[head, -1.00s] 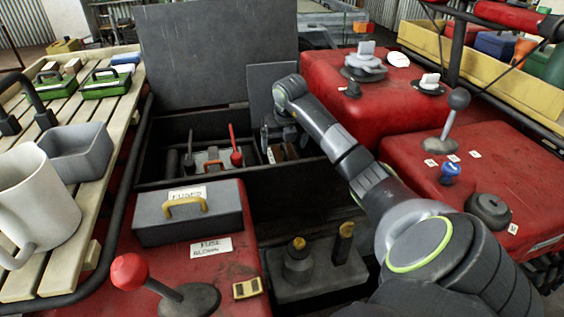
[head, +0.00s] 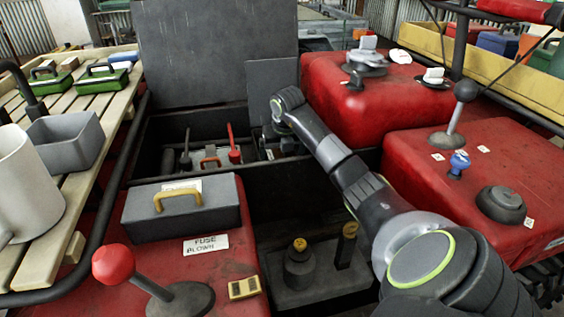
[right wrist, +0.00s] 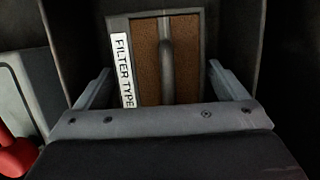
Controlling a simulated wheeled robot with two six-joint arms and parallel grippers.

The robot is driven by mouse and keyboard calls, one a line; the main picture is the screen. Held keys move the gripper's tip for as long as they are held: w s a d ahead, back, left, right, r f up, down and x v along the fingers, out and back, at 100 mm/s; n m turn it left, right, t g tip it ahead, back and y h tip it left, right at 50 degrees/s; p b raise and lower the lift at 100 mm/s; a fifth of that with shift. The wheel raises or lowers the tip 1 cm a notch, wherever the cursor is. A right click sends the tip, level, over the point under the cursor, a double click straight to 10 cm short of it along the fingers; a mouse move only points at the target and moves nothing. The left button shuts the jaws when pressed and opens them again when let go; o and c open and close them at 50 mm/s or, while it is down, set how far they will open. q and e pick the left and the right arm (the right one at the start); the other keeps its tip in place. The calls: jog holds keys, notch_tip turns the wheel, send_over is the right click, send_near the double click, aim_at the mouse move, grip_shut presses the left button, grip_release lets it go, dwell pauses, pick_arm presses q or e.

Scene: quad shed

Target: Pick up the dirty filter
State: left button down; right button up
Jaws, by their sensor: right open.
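The filter (right wrist: 147,70) has a brown mesh face in a grey frame, with a white label reading FILTER TYPE on its left. An upright grey bar handle (right wrist: 167,70) runs down its middle. My right gripper (right wrist: 160,70) is open, with one finger on each side of the filter's lower part and the handle between them; I see no grip on it. In the head view my right arm reaches into the dark bay, and the gripper and most of the filter are hidden there. My left gripper is not in view.
Dark bay walls (right wrist: 235,45) stand close on both sides of the filter. Left of it are levers, one with a red grip (head: 233,145). A grey box with a yellow handle (head: 183,210) and a red-knobbed lever (head: 114,263) stand nearer, left of my arm.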

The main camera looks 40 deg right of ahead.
jog(key=shift+c, duration=0.4)
jog(key=c, duration=0.7)
